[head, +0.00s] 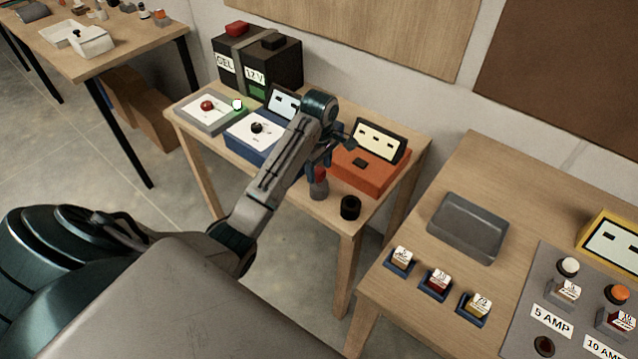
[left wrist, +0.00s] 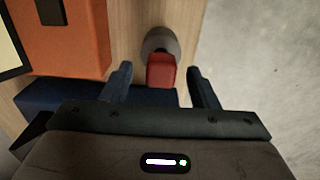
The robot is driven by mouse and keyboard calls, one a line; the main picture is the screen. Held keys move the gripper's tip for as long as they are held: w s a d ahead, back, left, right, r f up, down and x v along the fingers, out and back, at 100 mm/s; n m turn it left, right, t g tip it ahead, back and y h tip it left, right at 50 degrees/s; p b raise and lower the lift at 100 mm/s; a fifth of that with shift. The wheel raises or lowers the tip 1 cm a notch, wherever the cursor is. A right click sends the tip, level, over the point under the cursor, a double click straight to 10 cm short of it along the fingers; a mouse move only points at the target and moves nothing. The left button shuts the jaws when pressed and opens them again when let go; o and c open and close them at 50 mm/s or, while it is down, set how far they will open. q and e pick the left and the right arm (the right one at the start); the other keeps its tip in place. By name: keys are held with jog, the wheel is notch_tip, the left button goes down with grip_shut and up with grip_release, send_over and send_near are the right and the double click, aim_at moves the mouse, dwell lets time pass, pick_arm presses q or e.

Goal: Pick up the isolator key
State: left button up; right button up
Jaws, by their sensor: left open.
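The isolator key appears to be the small red-topped piece (head: 320,175) on a round grey base near the front edge of the small wooden table. In the left wrist view its red grip (left wrist: 162,71) lies between my fingers, with the grey base (left wrist: 158,42) beyond. My left gripper (head: 324,160) is open just above and around the key. A gap shows on both sides, and neither finger visibly touches it. In the head view the fingers partly hide the key's top. My right gripper is out of view.
An orange box with a sloped panel (head: 369,172) stands close beside the key. A black knob (head: 350,207) stands to its right. A blue box (head: 247,139), a grey switch panel (head: 190,116) and a black battery (head: 282,67) share the table. A second table (head: 400,300) is at right.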

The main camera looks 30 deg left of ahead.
pick_arm(q)
jog(key=shift+f, duration=0.95)
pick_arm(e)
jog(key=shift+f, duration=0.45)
pick_arm(q)
jog(key=shift+r, duration=0.1)
jog(key=c, duration=1.1)
jog(key=shift+r, duration=0.15)
jog(key=shift+c, duration=0.2)
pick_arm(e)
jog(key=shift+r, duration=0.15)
